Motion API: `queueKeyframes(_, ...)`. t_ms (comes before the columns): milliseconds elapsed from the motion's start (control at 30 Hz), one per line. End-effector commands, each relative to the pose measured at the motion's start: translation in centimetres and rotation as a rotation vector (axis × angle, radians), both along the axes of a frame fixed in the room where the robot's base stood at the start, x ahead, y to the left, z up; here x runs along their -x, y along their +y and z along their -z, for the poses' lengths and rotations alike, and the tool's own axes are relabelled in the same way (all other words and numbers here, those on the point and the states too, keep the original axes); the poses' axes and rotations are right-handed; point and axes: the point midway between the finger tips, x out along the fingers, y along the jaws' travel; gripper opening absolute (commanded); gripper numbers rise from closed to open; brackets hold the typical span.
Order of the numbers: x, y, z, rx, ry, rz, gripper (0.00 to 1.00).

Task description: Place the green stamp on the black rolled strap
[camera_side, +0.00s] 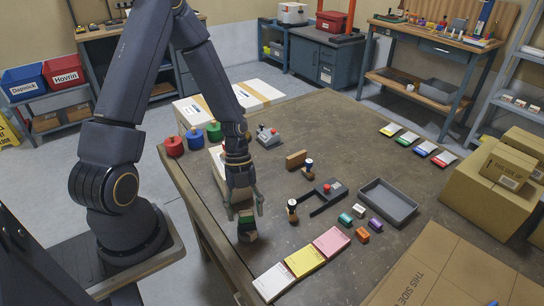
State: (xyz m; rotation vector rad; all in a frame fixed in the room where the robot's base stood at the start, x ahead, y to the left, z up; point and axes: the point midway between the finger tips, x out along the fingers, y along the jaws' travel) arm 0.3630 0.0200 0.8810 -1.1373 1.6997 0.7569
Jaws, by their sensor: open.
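My gripper (245,211) is open and points down near the left edge of the table. Its two fingers are spread on either side of a small dark object with a green band, which I take to be the green stamp (247,217). A black part (246,228) shows directly below the green, with a pale brown patch under it. This may be the black rolled strap, but it is too small to be sure. I cannot tell whether the fingers touch the object.
Right of my gripper are an upright stamp (292,209), a black tool with a red knob (326,194) and a grey tray (415,211). Pink, yellow and white pads (331,242) lie in front. Red, blue and green knobbed weights (194,141) stand behind.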

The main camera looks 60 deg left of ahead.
Motion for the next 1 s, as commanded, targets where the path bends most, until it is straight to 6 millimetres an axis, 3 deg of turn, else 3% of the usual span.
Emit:
queueKeyframes(333,-1.1,2.9,-7.1,-0.005,-0.003,-0.003,0.66)
queueKeyframes(667,-1.4,3.8,-10.8,-0.057,0.019,-0.061,0.66)
queueKeyframes(767,-1.2,3.6,-12.8,-0.176,0.041,-0.222,0.66)
queueKeyframes(900,-0.5,2.7,-17.3,-0.355,0.01,-0.621,0.66)
queueKeyframes(1000,0.4,1.6,-20.8,-0.392,-0.058,-0.96,0.66)
